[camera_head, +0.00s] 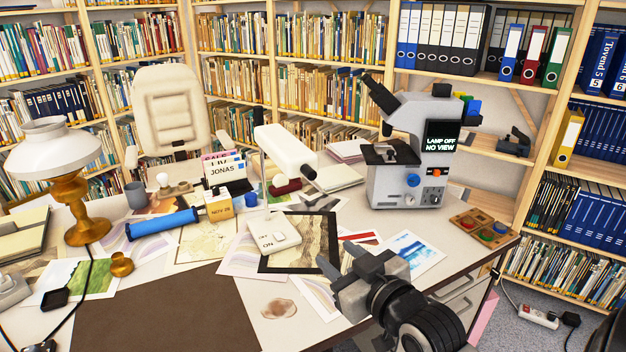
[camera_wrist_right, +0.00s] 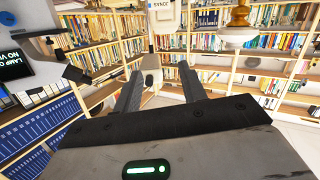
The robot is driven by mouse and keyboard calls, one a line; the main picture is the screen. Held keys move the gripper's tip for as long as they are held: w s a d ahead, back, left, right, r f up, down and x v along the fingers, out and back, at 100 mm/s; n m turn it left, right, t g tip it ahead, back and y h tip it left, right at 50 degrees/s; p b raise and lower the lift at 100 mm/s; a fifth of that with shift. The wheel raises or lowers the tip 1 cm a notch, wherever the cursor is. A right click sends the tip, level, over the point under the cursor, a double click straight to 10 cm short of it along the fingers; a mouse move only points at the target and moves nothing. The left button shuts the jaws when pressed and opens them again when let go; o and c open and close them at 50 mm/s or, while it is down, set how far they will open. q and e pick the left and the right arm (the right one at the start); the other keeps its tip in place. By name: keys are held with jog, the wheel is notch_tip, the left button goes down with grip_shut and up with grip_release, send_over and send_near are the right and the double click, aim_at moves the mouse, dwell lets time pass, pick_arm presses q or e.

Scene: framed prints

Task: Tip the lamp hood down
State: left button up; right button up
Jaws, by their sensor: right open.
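A white lamp hood (camera_head: 285,150) with a dark front end sits in the middle of the desk, on a thin stand. It looks slightly tilted, with its dark end toward the lower right. My right gripper (camera_head: 341,262) is open and empty, over the near right part of the desk. It is in front of the hood, a little to its right, and clearly apart from it. Its two open fingers also show in the right wrist view (camera_wrist_right: 158,88), with nothing between them. My left gripper is not in view.
A microscope (camera_head: 405,155) stands right of the hood. A brass lamp with a white shade (camera_head: 55,150) stands at the left. Bare brown desk pad (camera_head: 165,312) fills the front.

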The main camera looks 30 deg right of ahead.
notch_tip(320, 180, up, 7)
jog(key=d+t, duration=0.2)
jog(key=h+b, duration=0.1)
jog(key=b, duration=0.9)
send_near(315, 178)
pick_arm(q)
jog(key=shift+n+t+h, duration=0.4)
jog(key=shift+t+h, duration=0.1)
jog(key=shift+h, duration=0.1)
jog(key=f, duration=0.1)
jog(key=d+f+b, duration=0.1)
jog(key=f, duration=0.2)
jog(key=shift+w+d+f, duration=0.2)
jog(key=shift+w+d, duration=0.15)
pick_arm(e)
jog(key=w, duration=0.3)
jog(key=w+d, duration=0.1)
jog(key=w, duration=0.6)
jog(key=shift+w+d+r, duration=0.15)
jog(key=shift+w+r, duration=0.05)
jog(key=shift+w, duration=0.1)
